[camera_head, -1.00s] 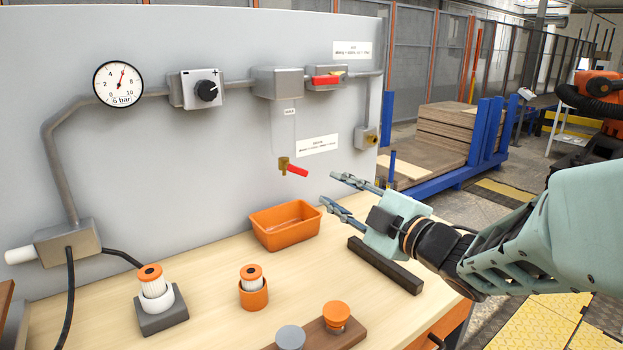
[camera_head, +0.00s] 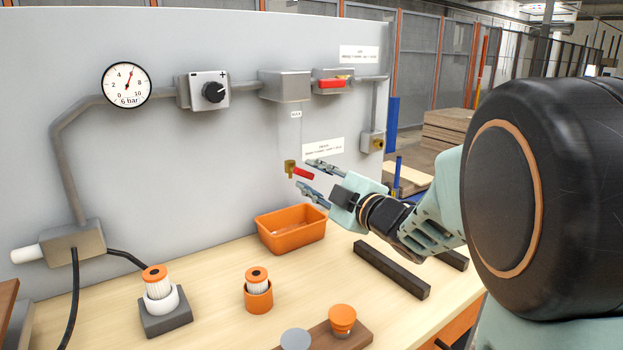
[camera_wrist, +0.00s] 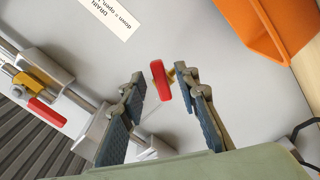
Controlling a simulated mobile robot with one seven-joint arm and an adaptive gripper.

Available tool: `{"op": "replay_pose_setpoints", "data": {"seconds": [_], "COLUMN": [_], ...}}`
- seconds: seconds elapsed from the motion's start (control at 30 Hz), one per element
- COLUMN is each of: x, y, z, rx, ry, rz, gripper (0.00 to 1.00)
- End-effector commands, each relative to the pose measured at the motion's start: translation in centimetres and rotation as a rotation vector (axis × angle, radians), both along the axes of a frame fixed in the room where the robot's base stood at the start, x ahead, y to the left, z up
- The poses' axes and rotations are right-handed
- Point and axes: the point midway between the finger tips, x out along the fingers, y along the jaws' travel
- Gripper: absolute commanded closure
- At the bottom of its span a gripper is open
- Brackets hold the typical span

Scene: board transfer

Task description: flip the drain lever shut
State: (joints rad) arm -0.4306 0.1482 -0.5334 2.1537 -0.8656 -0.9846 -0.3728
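The drain lever (camera_head: 303,173) is a short red handle on a brass valve (camera_head: 290,168), low on the grey panel. In the head view it points right and slightly down. My gripper (camera_head: 309,176) is open, its two fingers pointing left at the lever from the right. In the wrist view the red drain lever (camera_wrist: 158,82) shows in the gap between the open fingertips (camera_wrist: 162,78). I cannot tell whether a finger touches it. The drain label (camera_head: 323,148) is above the lever; in the wrist view it is upside down and reads "DRAIN, down = open".
An orange bin (camera_head: 291,230) stands on the bench below the lever. A second red-handled valve (camera_head: 332,83) is higher on the panel. A dark bar (camera_head: 391,268) lies under my arm. Filters and orange-capped parts stand at the front of the bench.

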Motion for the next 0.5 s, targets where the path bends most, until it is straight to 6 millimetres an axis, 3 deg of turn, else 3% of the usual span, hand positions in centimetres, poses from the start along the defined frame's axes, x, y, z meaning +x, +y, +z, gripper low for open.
{"op": "replay_pose_setpoints", "data": {"seconds": [0.03,0.27,0.5], "x": [-0.01,-0.03,-0.03], "y": [-0.01,-0.01,-0.02], "z": [0.00,0.00,0.00], "rx": [0.000,0.000,-0.003], "ry": [0.000,0.000,-0.002], "rz": [0.000,0.000,0.000], "gripper": [0.73,0.99,1.00]}}
